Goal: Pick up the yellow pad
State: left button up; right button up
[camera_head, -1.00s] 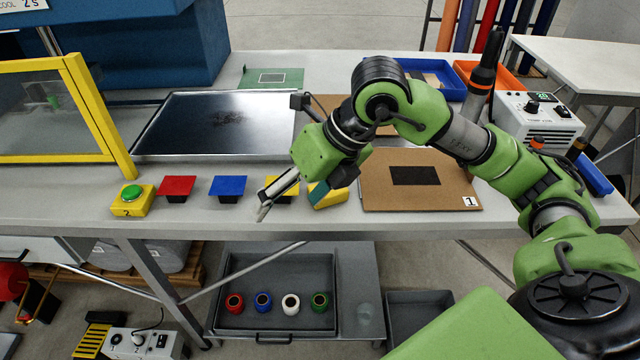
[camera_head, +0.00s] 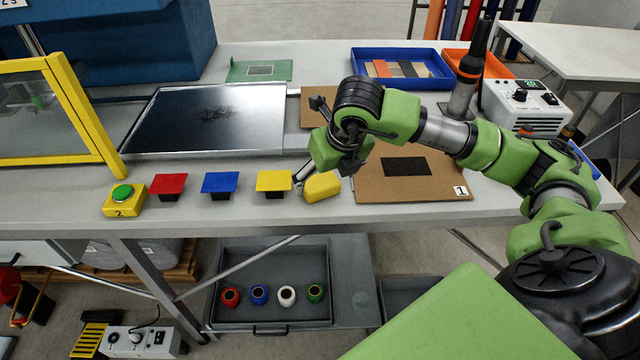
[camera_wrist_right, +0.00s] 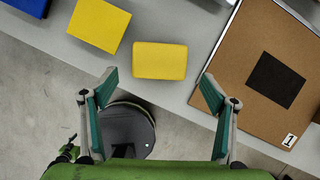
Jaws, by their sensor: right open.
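A yellow block-like pad (camera_head: 322,187) with rounded edges lies near the front edge of the table. In the right wrist view the pad (camera_wrist_right: 160,60) sits just ahead of the fingertips, roughly centred between them. My right gripper (camera_head: 322,174) is over the pad, open and empty; its two fingers with green inner faces (camera_wrist_right: 158,84) are spread wider than the pad. A flat yellow square plate (camera_head: 273,181) on a dark foot stands just left of the pad; it also shows in the right wrist view (camera_wrist_right: 98,24). My left gripper is out of view.
A blue plate (camera_head: 220,182), a red plate (camera_head: 168,184) and a green button on a yellow box (camera_head: 123,200) stand in line to the left. A brown board with a black square (camera_head: 445,185) lies close on the right. A dark metal sheet (camera_head: 210,120) lies behind.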

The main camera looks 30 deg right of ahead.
aim_at(323, 186)
jog(key=p+x, duration=0.1)
jog(key=x, duration=0.2)
jog(key=shift+f, duration=0.35)
jog(key=shift+w+f, duration=0.2)
jog(key=shift+f, duration=0.1)
jog(key=c, duration=1)
jog(key=shift+r, duration=0.1)
